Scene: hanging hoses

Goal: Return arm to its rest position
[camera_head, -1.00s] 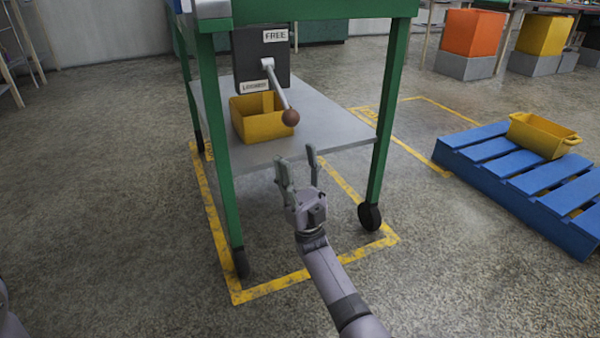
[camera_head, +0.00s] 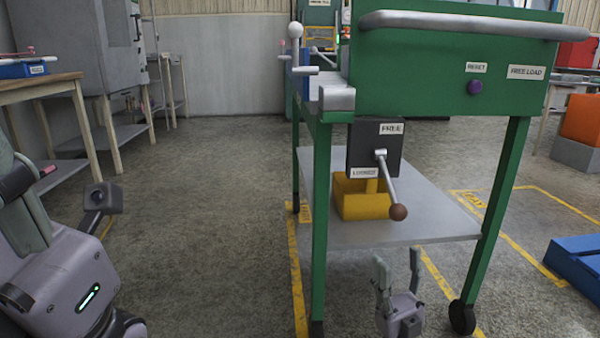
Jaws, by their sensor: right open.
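My right gripper (camera_head: 399,290) shows at the bottom, below and in front of the cart's lower shelf. Its two fingers point up and stand apart, with nothing between them. The black lever box (camera_head: 365,150) hangs under the green cart. Its lever (camera_head: 390,178) slants down to the right and ends in a brown ball knob (camera_head: 398,212). The knob is above the gripper and apart from it. The box has a "FREE" label at the top and a second label lower left, too small to read surely. I cannot make out my left gripper.
The green cart (camera_head: 430,85) stands on wheels, with a grey lower shelf (camera_head: 400,232) carrying a yellow bin (camera_head: 352,203). A wooden table (camera_head: 40,88) is at the left. A blue pallet (camera_head: 585,262) is at the right. The floor left of the cart is clear.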

